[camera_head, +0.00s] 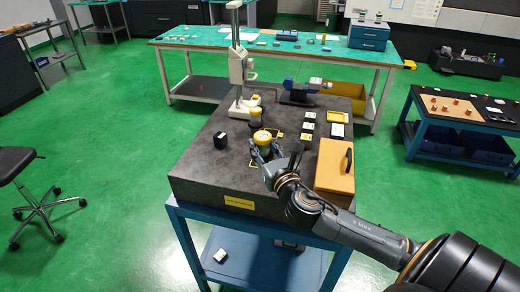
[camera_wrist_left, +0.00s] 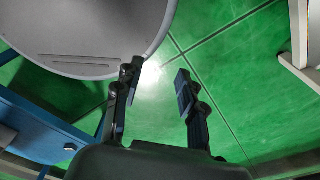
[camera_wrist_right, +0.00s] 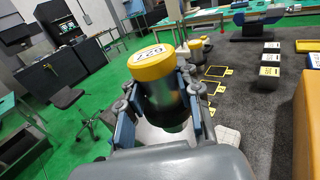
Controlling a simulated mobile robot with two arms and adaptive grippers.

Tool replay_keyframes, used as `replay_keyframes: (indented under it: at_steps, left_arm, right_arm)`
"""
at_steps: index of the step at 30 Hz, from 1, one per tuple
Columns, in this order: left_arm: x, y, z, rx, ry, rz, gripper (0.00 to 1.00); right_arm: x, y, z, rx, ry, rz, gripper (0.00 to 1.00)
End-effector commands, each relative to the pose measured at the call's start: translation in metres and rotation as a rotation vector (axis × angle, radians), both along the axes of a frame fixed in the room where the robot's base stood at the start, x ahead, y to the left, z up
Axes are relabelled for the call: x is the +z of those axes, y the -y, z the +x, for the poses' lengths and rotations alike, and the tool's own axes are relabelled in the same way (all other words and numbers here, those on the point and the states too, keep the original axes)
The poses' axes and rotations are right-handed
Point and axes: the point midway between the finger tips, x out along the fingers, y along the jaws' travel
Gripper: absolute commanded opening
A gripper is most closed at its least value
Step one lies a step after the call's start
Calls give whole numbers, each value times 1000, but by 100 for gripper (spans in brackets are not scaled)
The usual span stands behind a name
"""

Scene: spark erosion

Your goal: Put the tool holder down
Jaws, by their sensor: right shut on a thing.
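A tool holder with a yellow cap and grey metal body (camera_head: 262,137) is in my right gripper (camera_head: 267,154), over the near middle of the dark granite plate (camera_head: 205,180). In the right wrist view the tool holder (camera_wrist_right: 152,62) stands between the fingers of my right gripper (camera_wrist_right: 160,100), its labelled cap facing up and slightly tilted in the picture. Its lower end is partly hidden, so I cannot tell whether it touches the plate. My left gripper (camera_wrist_left: 157,85) is open and empty above green floor, and is outside the head view.
A second yellow-capped holder (camera_head: 255,115) stands behind. Yellow outlined squares (camera_wrist_right: 215,71) mark the plate. A black block (camera_head: 221,140) is to the left, a yellow-orange case (camera_head: 334,168) to the right, and a height gauge (camera_head: 237,65) at the back. The plate's front left is clear.

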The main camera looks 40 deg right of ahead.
Motion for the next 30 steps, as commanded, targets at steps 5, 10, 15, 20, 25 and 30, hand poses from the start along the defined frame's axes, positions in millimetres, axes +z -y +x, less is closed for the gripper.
replay_keyframes:
  at_steps: [5,10,15,20,25,30]
  left_arm:
    - [3,-4,8,-1,11,5,40]
    - [1,-7,21,2,30,8,40]
    - [-1,-8,20,4,30,9,40]
    - [-8,-9,17,4,26,9,40]
    - [-13,-9,14,4,20,10,40]
    - [-13,-9,13,3,19,10,40]
  right_arm:
    - [-25,15,38,-4,2,3,0]
    - [-53,23,60,-1,3,1,0]
    - [-65,26,69,0,5,0,0]
    - [-85,28,75,0,2,1,0]
    - [-102,28,75,1,3,0,0]
    - [-102,28,75,2,4,-1,0]
